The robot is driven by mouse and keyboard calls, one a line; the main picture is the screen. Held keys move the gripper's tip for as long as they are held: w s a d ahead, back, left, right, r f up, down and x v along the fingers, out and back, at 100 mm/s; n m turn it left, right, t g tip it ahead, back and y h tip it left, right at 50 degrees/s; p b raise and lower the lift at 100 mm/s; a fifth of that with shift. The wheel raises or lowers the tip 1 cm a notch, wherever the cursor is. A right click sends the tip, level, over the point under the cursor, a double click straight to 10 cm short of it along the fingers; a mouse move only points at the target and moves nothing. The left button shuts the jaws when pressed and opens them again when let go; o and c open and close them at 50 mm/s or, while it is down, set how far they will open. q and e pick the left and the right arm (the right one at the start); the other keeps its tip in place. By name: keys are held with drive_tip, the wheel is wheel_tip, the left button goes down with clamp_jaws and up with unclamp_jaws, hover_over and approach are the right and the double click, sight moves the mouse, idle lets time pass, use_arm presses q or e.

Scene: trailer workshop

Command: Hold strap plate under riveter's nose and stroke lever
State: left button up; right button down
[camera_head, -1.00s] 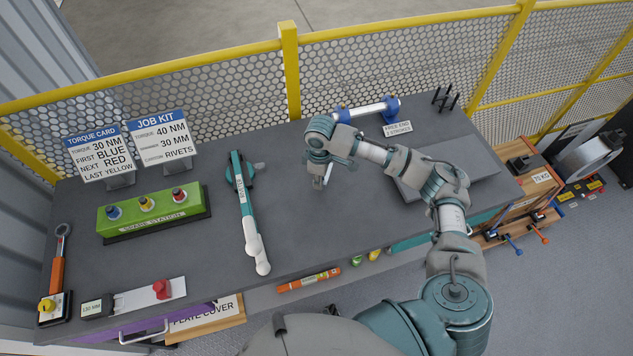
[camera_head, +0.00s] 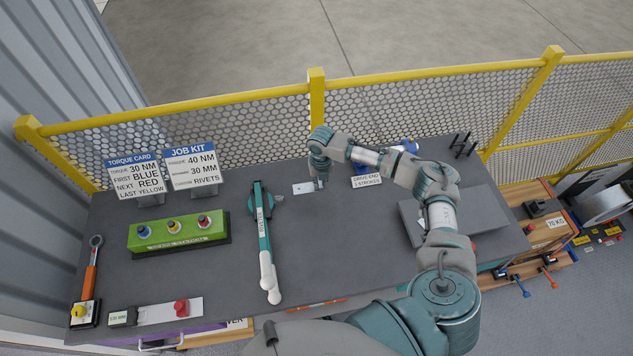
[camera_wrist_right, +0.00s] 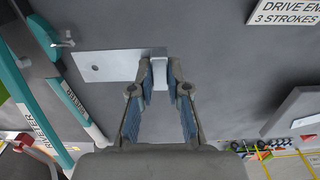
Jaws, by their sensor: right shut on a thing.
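The strap plate (camera_head: 303,188), a flat light-grey strip, lies level just left of my right gripper (camera_head: 321,181). In the right wrist view the plate (camera_wrist_right: 108,65) has a small hole near its left end. My right gripper (camera_wrist_right: 158,78) is shut on the plate's pale upright tab. The riveter (camera_head: 264,240), teal with white handle ends, lies on the bench left of the plate. The plate's free end points toward it, with a gap between. The riveter (camera_wrist_right: 55,95) also shows at the left of the wrist view. My left gripper is not in view.
A sign reading DRIVE END (camera_head: 367,181) stands right of the gripper; the wrist view adds 3 STROKES. The bench (camera_head: 330,245) is clear in front of the plate.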

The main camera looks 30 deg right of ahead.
sight(302, 189)
drive_tip(key=shift+a, duration=0.25)
